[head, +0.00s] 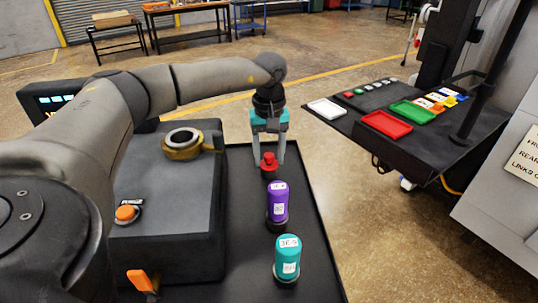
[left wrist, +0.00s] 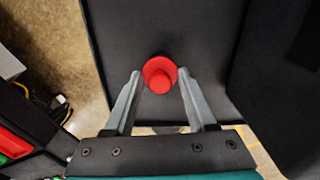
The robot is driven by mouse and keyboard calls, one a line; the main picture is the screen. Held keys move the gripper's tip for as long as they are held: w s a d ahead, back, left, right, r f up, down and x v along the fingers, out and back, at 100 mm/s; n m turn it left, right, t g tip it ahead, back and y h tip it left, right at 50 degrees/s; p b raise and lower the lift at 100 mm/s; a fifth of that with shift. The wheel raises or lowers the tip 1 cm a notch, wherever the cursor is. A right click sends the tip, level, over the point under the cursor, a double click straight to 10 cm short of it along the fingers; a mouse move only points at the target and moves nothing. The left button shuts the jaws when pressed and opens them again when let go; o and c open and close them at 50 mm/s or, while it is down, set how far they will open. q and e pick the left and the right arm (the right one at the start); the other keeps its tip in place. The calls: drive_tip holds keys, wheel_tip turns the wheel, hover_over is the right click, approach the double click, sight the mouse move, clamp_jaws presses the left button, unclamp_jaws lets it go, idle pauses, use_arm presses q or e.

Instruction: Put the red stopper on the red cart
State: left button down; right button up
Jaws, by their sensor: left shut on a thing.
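The red stopper (head: 268,165) is at the far part of the black tabletop, beyond the purple bottle. My left gripper (head: 268,160) points down with its fingertips on either side of the stopper and is shut on it. In the left wrist view the stopper (left wrist: 160,76) is between the fingertips (left wrist: 159,73). I cannot tell whether the stopper touches the tabletop or is slightly raised. No cart that is clearly red shows; a red tray (head: 387,125) lies on a black bench at the right. My right gripper is not in view.
A purple bottle (head: 277,202) and a teal bottle (head: 287,258) stand nearer on the black tabletop (head: 245,275). A dark machine block (head: 170,220) with a brass ring (head: 184,143) is at left. White (head: 326,108) and green (head: 412,112) trays flank the red tray. Open floor separates tabletop and bench.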

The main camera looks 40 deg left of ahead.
sight(269, 155)
use_arm(q)
drive_tip(key=shift+c, duration=1.1)
unclamp_jaws()
drive_tip(key=shift+f, duration=0.1)
wheel_tip(269, 155, up, 12)
drive_tip(key=shift+r+p, duration=0.2)
drive_tip(key=shift+p, duration=0.2)
